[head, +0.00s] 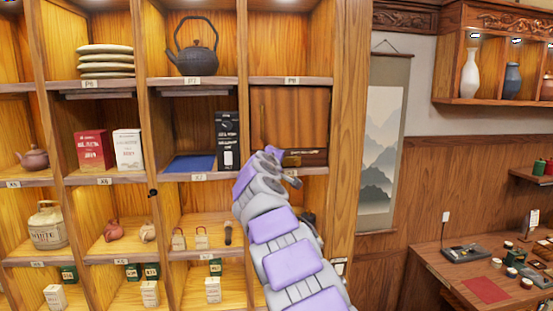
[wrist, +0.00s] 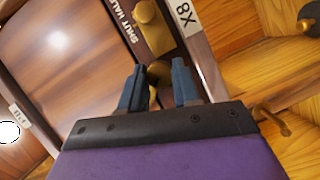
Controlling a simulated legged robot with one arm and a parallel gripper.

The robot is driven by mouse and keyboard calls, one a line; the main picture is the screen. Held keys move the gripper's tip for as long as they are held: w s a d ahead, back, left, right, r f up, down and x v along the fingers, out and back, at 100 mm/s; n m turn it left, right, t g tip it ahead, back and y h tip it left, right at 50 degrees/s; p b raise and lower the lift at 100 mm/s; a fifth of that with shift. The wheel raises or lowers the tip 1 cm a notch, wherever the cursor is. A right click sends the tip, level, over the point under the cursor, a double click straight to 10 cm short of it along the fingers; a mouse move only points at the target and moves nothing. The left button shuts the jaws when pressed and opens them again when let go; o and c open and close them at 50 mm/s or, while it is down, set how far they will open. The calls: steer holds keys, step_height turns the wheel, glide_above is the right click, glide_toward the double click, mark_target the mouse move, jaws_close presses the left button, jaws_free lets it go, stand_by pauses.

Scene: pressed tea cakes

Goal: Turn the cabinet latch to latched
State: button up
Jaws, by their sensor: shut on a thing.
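In the wrist view a dark plate lettered "SHUT HALF" (wrist: 122,22) carries brass latch parts (wrist: 146,14). My gripper (wrist: 158,74) has its two dark fingers on either side of a brass latch handle, partly hidden between them. In the head view my gripper (head: 278,158) is at the door's lower left, and my arm hides part of the latch. The latch's exact setting cannot be read.
Shelf boards and posts surround the door closely. A black box (head: 227,140) and a blue cloth-like item (head: 192,163) are in the compartment to the left. An iron teapot (head: 192,50) stands above them. A side table (head: 440,252) with small items is at right.

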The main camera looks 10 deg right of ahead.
steer(key=shift+d+f+m+g+y+p, duration=0.15)
steer(key=shift+m+g+y+p, duration=0.4)
steer(key=shift+m, duration=0.85)
steer(key=shift+d+f+m+g+y+p, duration=0.1)
steer(key=shift+f+m+g+y+p, duration=0.15)
steer(key=shift+m+y, duration=0.9)
steer(key=shift+m+h, duration=0.3)
steer(key=shift+m, duration=0.15)
steer(key=o, duration=1.1)
steer(key=shift+w+a+r, duration=0.1)
steer(key=shift+a+r, duration=0.05)
steer(key=shift+r, duration=0.05)
steer(key=shift+c, duration=0.2)
steer(key=shift+s+r, duration=0.2)
steer(key=shift+s, duration=0.05)
